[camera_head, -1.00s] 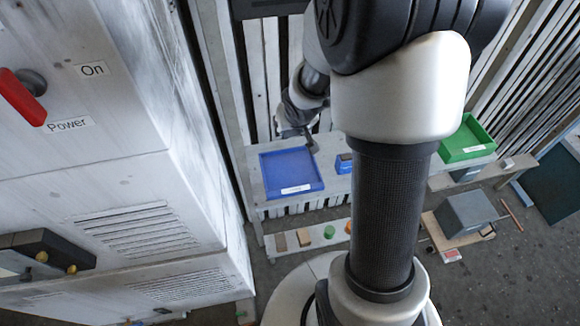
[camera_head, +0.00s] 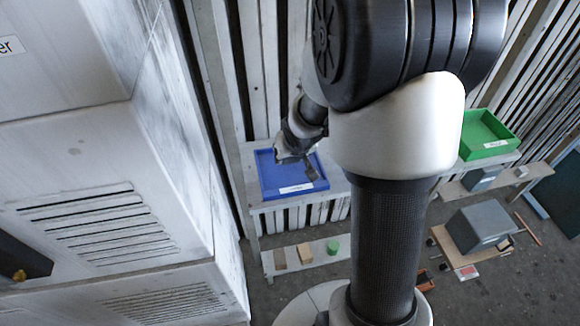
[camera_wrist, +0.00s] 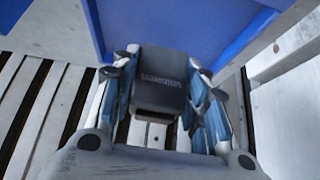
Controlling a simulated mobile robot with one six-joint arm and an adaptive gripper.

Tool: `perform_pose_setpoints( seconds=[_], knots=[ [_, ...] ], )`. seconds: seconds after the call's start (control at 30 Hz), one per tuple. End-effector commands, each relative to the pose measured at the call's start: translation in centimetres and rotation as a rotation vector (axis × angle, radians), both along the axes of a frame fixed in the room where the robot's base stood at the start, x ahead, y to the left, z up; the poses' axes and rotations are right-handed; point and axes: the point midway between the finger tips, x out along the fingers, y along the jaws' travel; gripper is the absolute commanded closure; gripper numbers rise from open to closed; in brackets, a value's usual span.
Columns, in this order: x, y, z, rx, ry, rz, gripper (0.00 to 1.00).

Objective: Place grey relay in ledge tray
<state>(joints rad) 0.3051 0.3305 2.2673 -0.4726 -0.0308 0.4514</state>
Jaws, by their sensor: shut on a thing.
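The grey relay (camera_wrist: 160,82) is a dark grey block with small lettering on its face. My gripper (camera_wrist: 160,68) is shut on it, one finger on each side, in the wrist view. In the head view my gripper (camera_head: 300,158) is over the blue tray, with the dark relay (camera_head: 311,173) at its tip inside the tray's outline. The blue tray (camera_head: 291,190) lies on a pale ledge and has a white label too small to read. In the wrist view the blue tray (camera_wrist: 250,35) fills the top, behind the relay. The height above its floor is unclear.
A green tray (camera_head: 487,150) stands at the right. A lower shelf (camera_head: 318,252) holds several small blocks. A large pale cabinet (camera_head: 100,180) rises at the left, and a slatted wall is behind the ledge. A grey box (camera_head: 480,225) sits on a board at lower right.

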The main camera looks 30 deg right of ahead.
Motion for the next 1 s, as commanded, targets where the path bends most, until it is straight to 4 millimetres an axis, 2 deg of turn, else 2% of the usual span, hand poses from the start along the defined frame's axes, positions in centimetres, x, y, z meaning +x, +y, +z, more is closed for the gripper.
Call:
perform_pose_setpoints(
  seconds=[0.27,0.7,0.73,1.0],
  knots=[
    [0.0,0.0,-3.8,0.0,0.0,0.0,0.86],
    [0.0,0.0,-4.1,0.0,0.0,0.0,0.86],
    [0.0,0.0,-4.2,0.0,0.0,0.0,0.58],
    [0.0,0.0,-4.0,0.0,0.001,0.0,0.4]
  ],
)
